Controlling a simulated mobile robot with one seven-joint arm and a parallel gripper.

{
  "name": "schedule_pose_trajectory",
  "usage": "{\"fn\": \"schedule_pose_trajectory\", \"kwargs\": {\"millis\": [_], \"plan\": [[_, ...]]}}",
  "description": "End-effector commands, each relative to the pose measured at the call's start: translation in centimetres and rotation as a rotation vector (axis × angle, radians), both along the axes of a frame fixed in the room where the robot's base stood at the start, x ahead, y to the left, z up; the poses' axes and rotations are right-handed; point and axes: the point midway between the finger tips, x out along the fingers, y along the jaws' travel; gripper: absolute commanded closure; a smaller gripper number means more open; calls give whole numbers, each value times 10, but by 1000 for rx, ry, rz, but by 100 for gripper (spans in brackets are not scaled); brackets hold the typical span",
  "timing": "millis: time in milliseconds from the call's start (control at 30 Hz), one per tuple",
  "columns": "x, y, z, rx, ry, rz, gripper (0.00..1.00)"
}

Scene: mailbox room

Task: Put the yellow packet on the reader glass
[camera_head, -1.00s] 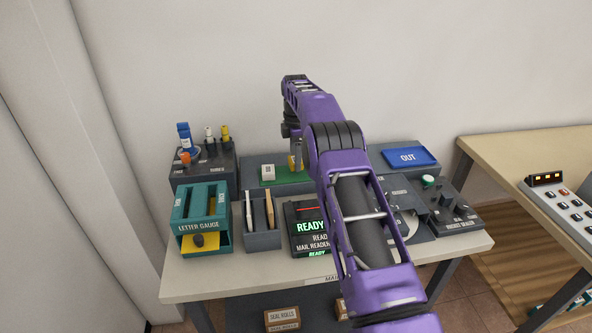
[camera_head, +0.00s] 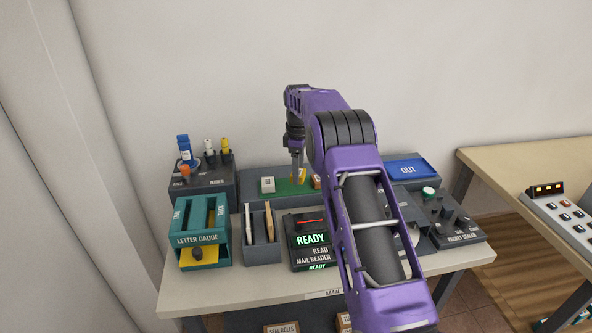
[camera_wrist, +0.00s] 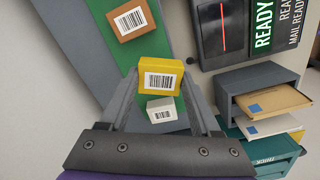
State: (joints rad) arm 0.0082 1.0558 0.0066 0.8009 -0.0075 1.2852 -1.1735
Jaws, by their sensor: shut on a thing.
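The yellow packet (camera_wrist: 160,67) with a barcode label is between the fingertips of my gripper (camera_wrist: 160,82) in the wrist view. My gripper is shut on it. In the head view my gripper (camera_head: 298,176) points down over the green mat (camera_head: 290,192), with part of the yellow packet (camera_head: 303,173) showing beside the fingers. I cannot tell whether the packet touches the mat. The reader glass (camera_head: 306,221), dark with a red line, is on the mail reader in front of the mat. The glass also shows at the top of the wrist view (camera_wrist: 211,35).
A white packet (camera_head: 267,184) and a brown packet (camera_head: 317,182) lie on the mat, either side of my gripper. A letter holder (camera_head: 262,248) and teal letter gauge (camera_head: 198,240) stand left of the reader. A blue OUT tray (camera_head: 408,169) is at the back right.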

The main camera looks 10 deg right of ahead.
Motion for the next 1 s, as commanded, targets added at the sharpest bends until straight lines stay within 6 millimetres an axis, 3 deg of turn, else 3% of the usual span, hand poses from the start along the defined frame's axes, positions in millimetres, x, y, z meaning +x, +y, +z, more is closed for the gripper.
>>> {"fn": "schedule_pose_trajectory", "kwargs": {"millis": [300,500,700,1000], "plan": [[-55,-8,-6,0,-1,-632,92],[-91,-12,-12,1,-1,-964,92],[-111,-14,-15,2,-2,-1140,92],[-115,-14,-29,1,-1,-1173,92]]}}
